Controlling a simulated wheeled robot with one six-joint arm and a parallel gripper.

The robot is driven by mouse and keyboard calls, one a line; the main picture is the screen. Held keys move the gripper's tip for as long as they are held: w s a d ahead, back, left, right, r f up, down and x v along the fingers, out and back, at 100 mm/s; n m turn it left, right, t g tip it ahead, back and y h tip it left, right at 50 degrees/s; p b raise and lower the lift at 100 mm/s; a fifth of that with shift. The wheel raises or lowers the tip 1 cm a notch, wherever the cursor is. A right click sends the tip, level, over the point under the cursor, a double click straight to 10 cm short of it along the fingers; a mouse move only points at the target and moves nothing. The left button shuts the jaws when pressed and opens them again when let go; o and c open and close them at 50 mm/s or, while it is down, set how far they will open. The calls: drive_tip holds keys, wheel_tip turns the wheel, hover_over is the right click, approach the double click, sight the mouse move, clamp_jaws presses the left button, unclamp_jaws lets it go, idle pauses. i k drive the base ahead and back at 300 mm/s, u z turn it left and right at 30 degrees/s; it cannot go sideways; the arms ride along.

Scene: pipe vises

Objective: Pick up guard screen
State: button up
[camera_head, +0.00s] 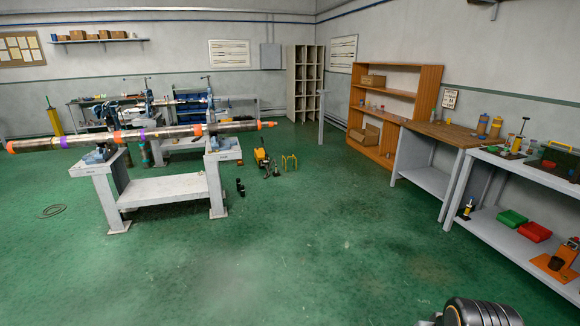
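I cannot tell for sure which thing is the guard screen. A dark, flat panel with a yellow top edge (560,160) stands on the grey bench at the far right and may be it. Small bottles and jars stand close to its left. My gripper's fingers are not in view. Only a dark, rounded part, apparently of my own arm, shows at the bottom edge right of centre, far from the panel.
The right-hand grey bench (480,165) has green and red trays (535,232) on its lower shelf. A wooden-topped bench (440,131) and orange shelf unit (430,85) stand behind. A long pipe (185,131) lies across vises at left.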

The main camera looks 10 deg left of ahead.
sight(291, 164)
drive_tip(key=u, duration=0.35)
drive_tip(key=i, duration=13.2)
drive_tip(key=u, duration=1.55)
